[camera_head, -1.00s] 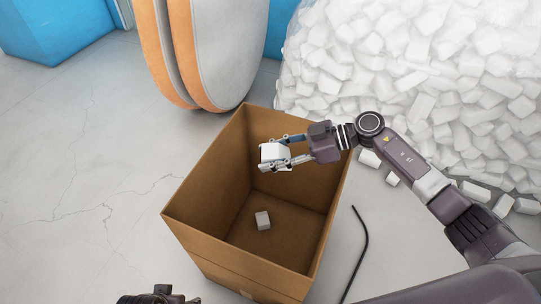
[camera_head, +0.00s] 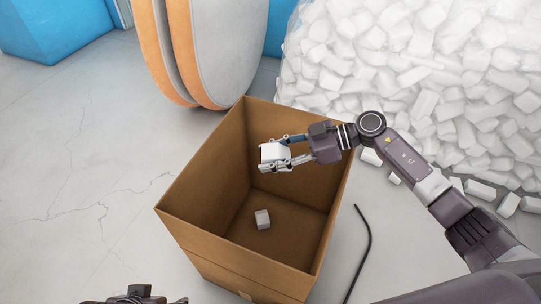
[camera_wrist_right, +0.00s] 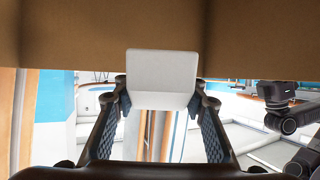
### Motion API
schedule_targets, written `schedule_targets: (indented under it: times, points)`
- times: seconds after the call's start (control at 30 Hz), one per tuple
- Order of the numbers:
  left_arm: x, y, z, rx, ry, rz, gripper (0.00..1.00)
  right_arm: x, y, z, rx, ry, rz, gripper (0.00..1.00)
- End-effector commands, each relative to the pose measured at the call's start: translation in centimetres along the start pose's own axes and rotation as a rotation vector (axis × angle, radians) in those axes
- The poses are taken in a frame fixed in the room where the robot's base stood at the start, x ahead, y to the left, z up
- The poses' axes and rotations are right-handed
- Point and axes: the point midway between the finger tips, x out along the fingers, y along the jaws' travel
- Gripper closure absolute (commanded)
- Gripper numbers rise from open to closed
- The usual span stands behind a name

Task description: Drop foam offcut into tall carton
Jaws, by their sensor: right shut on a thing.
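My right gripper (camera_head: 284,155) is shut on a white foam offcut (camera_head: 272,156) and holds it over the open top of the tall carton (camera_head: 215,250). In the right wrist view the foam offcut (camera_wrist_right: 162,75) sits between the two fingers (camera_wrist_right: 162,110), with a brown carton wall (camera_wrist_right: 60,35) beyond it. The carton is brown and open at the top. Another small white block (camera_head: 263,219) lies on its floor. My left gripper (camera_head: 140,296) shows only in part at the bottom edge, and its fingers are not clear.
A big heap of white foam blocks (camera_head: 420,70) fills the back right, with a few loose pieces near its edge. Orange and grey boards (camera_head: 215,50) stand behind the carton. A black bent rod (camera_head: 366,245) lies right of it. The floor at left is clear.

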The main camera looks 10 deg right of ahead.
Motion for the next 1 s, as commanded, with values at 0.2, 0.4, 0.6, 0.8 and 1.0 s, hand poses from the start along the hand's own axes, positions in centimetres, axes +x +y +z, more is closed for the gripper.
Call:
schedule_targets:
  times: [0.2, 0.4, 0.6, 0.8, 1.0]
  points:
    - [0.0, 0.0, 0.0, 0.000, 0.000, 0.000, 0.42, 0.0, 0.0, 0.0, 0.000, 0.000, 0.000, 0.47]
    - [0.0, 0.0, 0.0, 0.000, 0.000, 0.000, 0.42, 0.0, 0.0, 0.0, 0.000, 0.000, 0.000, 0.41]
    - [0.0, 0.0, 0.0, 0.000, 0.000, 0.000, 0.42, -0.4, 0.0, 0.0, 0.001, -0.001, 0.001, 0.41]
    - [0.0, 0.0, 0.0, 0.000, 0.000, 0.000, 0.42, -3.4, 0.1, 0.1, 0.000, -0.004, 0.002, 0.41]
    - [0.0, 0.0, 0.0, 0.000, 0.000, 0.000, 0.42, -7.8, 0.1, 0.2, 0.002, -0.004, 0.003, 0.41]
